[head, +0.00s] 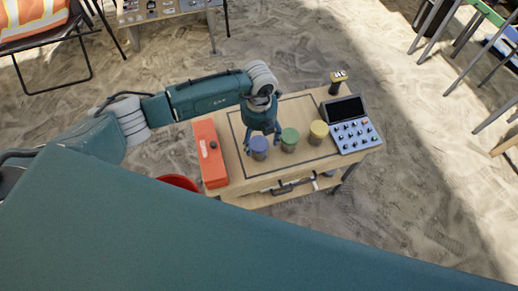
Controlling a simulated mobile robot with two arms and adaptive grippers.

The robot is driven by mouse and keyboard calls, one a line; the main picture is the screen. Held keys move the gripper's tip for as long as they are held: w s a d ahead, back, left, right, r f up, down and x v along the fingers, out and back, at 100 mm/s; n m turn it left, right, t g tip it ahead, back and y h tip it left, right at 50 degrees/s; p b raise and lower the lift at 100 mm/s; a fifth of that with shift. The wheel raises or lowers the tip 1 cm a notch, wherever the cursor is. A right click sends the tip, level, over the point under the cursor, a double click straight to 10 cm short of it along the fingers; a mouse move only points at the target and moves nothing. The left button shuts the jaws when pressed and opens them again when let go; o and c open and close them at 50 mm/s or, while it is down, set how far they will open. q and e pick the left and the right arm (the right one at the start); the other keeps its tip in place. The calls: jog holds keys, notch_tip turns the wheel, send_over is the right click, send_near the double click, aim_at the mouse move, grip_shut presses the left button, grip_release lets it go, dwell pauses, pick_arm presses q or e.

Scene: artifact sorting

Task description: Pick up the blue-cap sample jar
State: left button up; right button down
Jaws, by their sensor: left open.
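The blue-cap sample jar (259,149) stands upright on the small wooden table (238,180), leftmost in a row of jars. A green-cap jar (290,140) stands to its right, and a yellow-cap jar (318,132) farther right. My left gripper (262,138) points down over the blue-cap jar, its open fingers close around or just behind it. I cannot tell whether the fingers touch the jar. My right gripper is out of view.
An orange-red box (209,154) lies at the table's left side. A grey-blue console with a dark screen and buttons (353,130) sits at the right, with a small dark item (337,83) behind it. A red round object (179,182) is on the sand. Chairs stand at the edges.

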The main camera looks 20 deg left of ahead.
aim_at(259, 143)
pick_arm(q)
jog(key=shift+w+f, duration=0.15)
jog(key=shift+f, duration=1.8)
jog(key=c, duration=1.4)
